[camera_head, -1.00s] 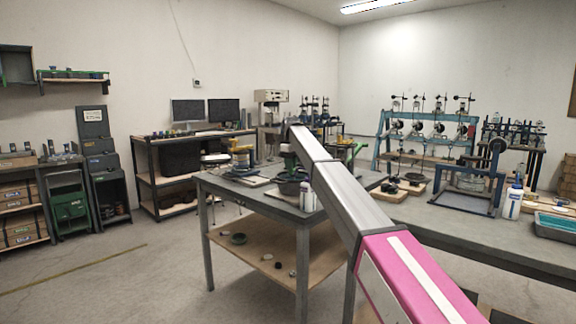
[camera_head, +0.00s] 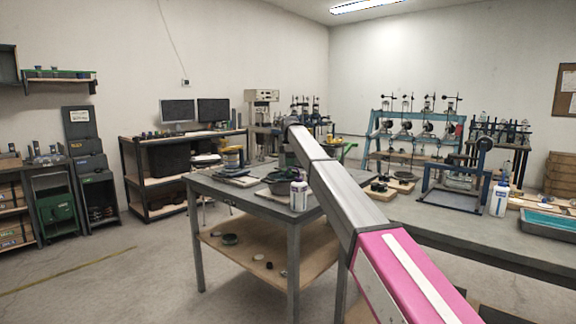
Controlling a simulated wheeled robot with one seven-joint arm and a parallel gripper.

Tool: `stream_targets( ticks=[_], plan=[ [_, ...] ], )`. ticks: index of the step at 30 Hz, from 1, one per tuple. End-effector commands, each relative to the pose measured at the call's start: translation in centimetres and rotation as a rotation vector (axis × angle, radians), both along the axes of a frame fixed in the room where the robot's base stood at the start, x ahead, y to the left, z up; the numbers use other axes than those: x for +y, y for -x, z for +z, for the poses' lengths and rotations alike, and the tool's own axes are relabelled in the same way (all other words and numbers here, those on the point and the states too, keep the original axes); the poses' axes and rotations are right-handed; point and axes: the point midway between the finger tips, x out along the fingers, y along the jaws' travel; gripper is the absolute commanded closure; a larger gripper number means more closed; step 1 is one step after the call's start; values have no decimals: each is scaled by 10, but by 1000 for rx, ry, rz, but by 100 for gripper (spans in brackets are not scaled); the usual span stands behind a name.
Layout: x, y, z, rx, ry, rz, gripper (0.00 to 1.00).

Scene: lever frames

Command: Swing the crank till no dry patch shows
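No crank or dry patch can be made out for certain. On the right bench, a blue-grey frame (camera_head: 456,199) carries a round dark wheel (camera_head: 485,143) at its upper right; whether it has a crank handle is too small to tell. My arm reaches from the lower right toward the middle and covers part of the near table (camera_head: 232,196). My gripper's fingers do not show; a dark shape under the arm's far end is too unclear to name. A dark bowl (camera_head: 280,187) stands on the near table, partly behind a white bottle (camera_head: 298,195).
A white bottle (camera_head: 499,199) and a tray with turquoise contents (camera_head: 550,223) stand on the right bench (camera_head: 420,214). A blue rack (camera_head: 374,139) with several flasks stands behind. Shelves and a monitor desk line the left. Open floor (camera_head: 130,275) lies at the lower left.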

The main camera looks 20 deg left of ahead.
Motion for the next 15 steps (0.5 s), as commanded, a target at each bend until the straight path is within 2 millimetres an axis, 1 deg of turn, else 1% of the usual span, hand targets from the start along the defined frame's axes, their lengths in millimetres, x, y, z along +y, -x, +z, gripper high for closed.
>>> stream_targets(
  ticks=[6,15],
  plan=[
    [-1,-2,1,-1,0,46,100],
    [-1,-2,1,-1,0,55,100]
  ],
)
